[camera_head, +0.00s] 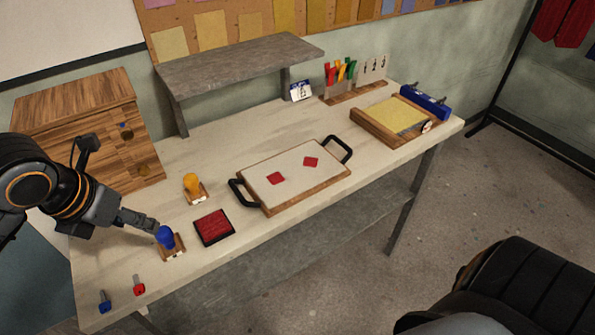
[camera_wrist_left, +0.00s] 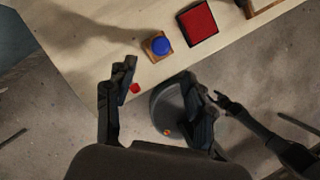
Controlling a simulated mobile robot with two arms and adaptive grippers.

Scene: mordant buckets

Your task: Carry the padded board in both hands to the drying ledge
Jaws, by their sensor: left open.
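The padded board (camera_head: 300,182) lies flat in the middle of the table, with a pale top, a wooden edge and a black handle at each end. Two red patches lie on its top. The drying ledge, seemingly the grey raised shelf (camera_head: 235,62), stands at the back of the table with a bare top. My left gripper (camera_head: 150,224) is at the table's left part, close to the blue-knobbed stamp (camera_head: 166,237) and well apart from the board. In the left wrist view its fingers (camera_wrist_left: 163,92) are spread with nothing held.
A yellow-knobbed stamp (camera_head: 192,184) and a red ink pad (camera_head: 214,228) lie left of the board. A wooden cabinet (camera_head: 85,125) stands far left. A yellow-sheeted frame (camera_head: 385,122) lies at the right. Blue and red clips (camera_head: 138,286) lie at the front left.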

